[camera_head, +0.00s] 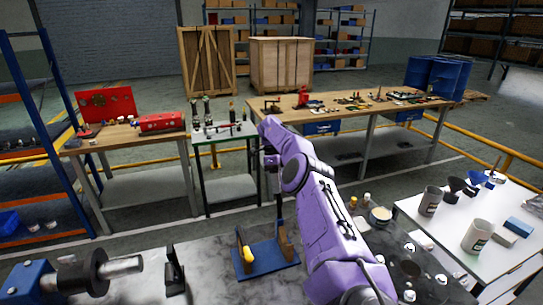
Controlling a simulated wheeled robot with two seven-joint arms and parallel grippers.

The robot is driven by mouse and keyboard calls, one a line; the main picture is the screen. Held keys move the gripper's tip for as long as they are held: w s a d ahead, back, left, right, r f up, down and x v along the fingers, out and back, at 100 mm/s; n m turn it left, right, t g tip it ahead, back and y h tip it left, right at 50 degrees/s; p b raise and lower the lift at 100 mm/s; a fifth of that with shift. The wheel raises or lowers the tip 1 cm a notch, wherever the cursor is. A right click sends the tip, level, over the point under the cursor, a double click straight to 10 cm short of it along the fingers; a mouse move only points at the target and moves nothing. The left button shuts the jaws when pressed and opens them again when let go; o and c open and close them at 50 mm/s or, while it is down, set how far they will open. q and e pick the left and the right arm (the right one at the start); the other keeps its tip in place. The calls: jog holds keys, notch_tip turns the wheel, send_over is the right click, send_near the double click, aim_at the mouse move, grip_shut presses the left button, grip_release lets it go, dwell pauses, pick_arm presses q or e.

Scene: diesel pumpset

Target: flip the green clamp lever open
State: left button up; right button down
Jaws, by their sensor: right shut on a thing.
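My right arm (322,210), purple, comes in from the bottom right and reaches up and forward. Its dark hand seems to hang below the far end, and the fingertips look to be low, by the blue base plate (252,272). My right gripper (284,243) is small and dark here. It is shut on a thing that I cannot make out. A yellow handle-like part (246,253) stands on the left of the plate. Brown upright parts are at the plate's right side. I cannot pick out any green lever; it may be hidden at the gripper. My left gripper is not in view.
A blue machine with a metal shaft (125,265) lies at the bottom left, beside a black upright bracket (174,272). A white table (455,215) with mugs and funnels stands at the right. Workbenches stand behind. The grey bench top is clear around the plate's left.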

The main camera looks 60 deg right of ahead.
jog(key=shift+d+r, duration=0.1)
dwell(0.3)
jog(key=c, duration=1.3)
grip_release()
